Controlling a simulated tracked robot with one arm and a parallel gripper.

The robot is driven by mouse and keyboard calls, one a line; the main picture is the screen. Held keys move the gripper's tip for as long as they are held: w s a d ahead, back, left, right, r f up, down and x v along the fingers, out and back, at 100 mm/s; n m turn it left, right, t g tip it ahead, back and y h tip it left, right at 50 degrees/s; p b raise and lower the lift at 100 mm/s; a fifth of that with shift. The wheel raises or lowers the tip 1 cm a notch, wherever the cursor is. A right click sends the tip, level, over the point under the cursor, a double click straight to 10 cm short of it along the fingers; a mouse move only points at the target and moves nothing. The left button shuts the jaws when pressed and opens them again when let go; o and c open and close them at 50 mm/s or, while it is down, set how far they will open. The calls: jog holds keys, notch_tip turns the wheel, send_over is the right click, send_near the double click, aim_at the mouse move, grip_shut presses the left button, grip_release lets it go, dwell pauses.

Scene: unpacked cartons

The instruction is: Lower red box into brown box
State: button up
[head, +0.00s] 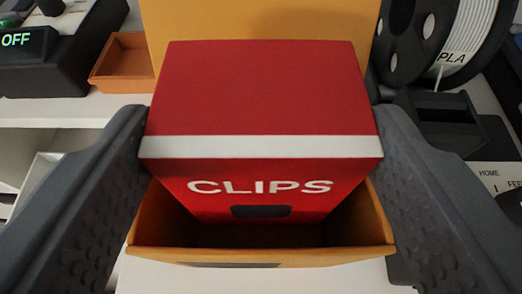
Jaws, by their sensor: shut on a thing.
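The red box (262,95) has a white band and the word CLIPS on its front. My gripper (262,140) is shut on it, with one dark grey finger against each side. The brown box (262,257) is open at the top and lies below and around the red box in the picture. The red box's lower part is over or inside the brown box's opening; its bottom edge is in shadow, and I cannot tell whether it touches the floor of the box. A dark gap shows between the red box and the brown box's front wall.
A yellow-orange panel (262,22) stands directly behind the red box. A small orange tray (124,63) and a black device reading OFF (55,62) are at the back left. A spool marked PLA (468,40) and black items stand at the right. White shelf surface (70,110) shows at left.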

jog(key=shift+f+b, duration=0.3)
jog(key=shift+f, duration=0.45)
jog(key=o, duration=1.1)
jog(key=shift+r, duration=0.15)
jog(key=shift+r+p, duration=1.05)
jog(key=shift+r, duration=4.25)
jog(key=shift+r, duration=0.1)
jog(key=shift+t, duration=0.9)
jog(key=s+r, duration=0.7)
jog(key=r, duration=0.4)
jog(key=s+r, duration=0.7)
jog(key=r, duration=0.4)
jog(key=s+r, duration=0.7)
jog(key=r, duration=0.4)
jog(key=shift+s+d+r, duration=0.15)
jog(key=shift+s+r, duration=0.2)
jog(key=shift+s, duration=0.05)
